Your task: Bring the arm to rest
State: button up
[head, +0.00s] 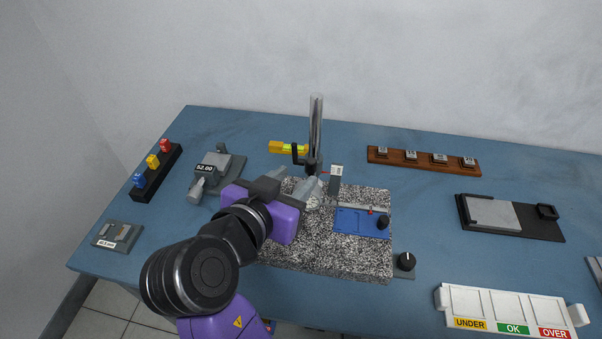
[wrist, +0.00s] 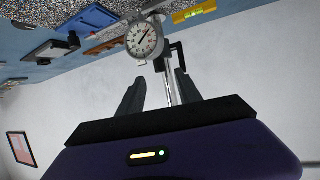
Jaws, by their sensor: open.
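My purple gripper (head: 296,188) reaches over the speckled granite plate (head: 340,258) in the head view, close to the metal post (head: 316,125) of the gauge stand. In the wrist view my gripper (wrist: 160,85) has its two grey fingers apart, with nothing held between them. The post and a round dial gauge (wrist: 144,40) show beyond the fingers in that view. In the head view my gripper hides part of the gauge and stand, and I cannot tell whether the fingers touch them.
A blue plate (head: 352,222) lies on the granite. A wooden block rack (head: 424,160), a grey plate on a black base (head: 500,214) and a labelled white tray (head: 500,304) stand right.

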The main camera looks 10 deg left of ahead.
jog(key=shift+s+a+r, duration=0.1)
jog(key=shift+s, duration=0.25)
jog(key=shift+w, duration=0.1)
jog(key=w+a+r+n+t+y, duration=0.1)
jog(key=a+r+n+t+y, duration=0.25)
jog(key=a+n+y, duration=0.2)
jog(key=s+d+f+n+y, duration=0.65)
jog(key=s+d+f, duration=0.25)
jog(key=s+d, duration=0.35)
jog(key=s+d+f+m+h, duration=0.2)
jog(key=s+d+m+h, duration=0.2)
jog(key=s+d, duration=0.6)
jog(key=s+d+f+m+g+h, duration=0.1)
jog(key=s+d+f+m+h, duration=0.2)
jog(key=s+d, duration=0.7)
jog(key=shift+s+m+h, duration=0.5)
jog(key=shift+s+m, duration=0.3)
jog(key=shift+s, duration=0.05)
jog(key=shift+d+g, duration=0.1)
jog(key=shift+g, duration=0.15)
